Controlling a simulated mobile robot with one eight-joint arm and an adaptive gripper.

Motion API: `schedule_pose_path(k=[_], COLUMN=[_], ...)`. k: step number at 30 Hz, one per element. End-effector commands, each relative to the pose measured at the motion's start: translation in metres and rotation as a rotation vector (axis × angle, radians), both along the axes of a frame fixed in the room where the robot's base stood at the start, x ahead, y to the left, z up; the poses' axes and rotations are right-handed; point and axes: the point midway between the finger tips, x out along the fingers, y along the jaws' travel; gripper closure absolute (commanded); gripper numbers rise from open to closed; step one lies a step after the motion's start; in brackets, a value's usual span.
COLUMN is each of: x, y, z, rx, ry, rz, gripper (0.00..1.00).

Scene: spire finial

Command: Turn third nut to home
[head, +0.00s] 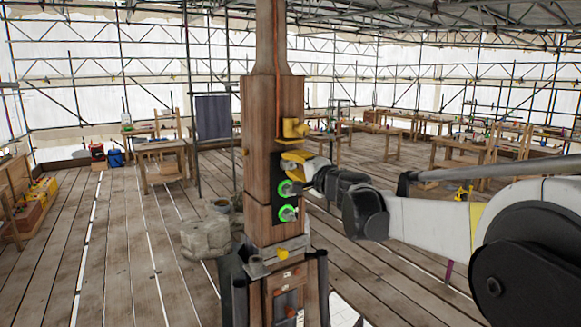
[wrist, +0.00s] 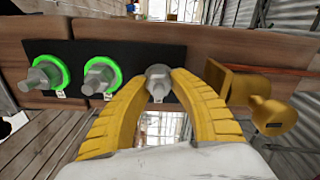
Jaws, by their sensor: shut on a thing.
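A black plate (wrist: 128,56) on the wooden post (head: 258,111) carries three grey nuts in a line. In the wrist view, the left nut (wrist: 44,74) and the middle nut (wrist: 98,76) each have a bright green ring around them. The right nut (wrist: 158,80) shows no green ring. My gripper (wrist: 158,90) has its yellow fingers closed on either side of this right nut. In the head view, my gripper (head: 296,160) is at the top of the plate, above the green-ringed middle nut (head: 287,189) and lowest nut (head: 287,213). The top nut is hidden there behind my fingers.
A yellow-brass fitting (head: 293,128) projects from the post just above my gripper; in the wrist view it stands close to my right finger. A metal collar (head: 274,258) surrounds the post lower down. Workbenches (head: 160,158) stand farther back.

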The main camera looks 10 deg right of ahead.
Motion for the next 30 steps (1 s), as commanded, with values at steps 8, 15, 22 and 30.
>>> schedule_pose_path(k=[8,15,22,30], x=[0.0002,0.0002,0.0001,-0.0001], y=[0.0000,0.0002,0.0007,0.0014], z=[-0.0013,-0.0020,-0.0028,-0.0039], rx=[0.250,0.467,0.676,0.919], ry=[0.080,0.151,0.218,0.298], rz=[0.000,0.000,0.000,0.001], gripper=[1.00,1.00,1.00,1.00])
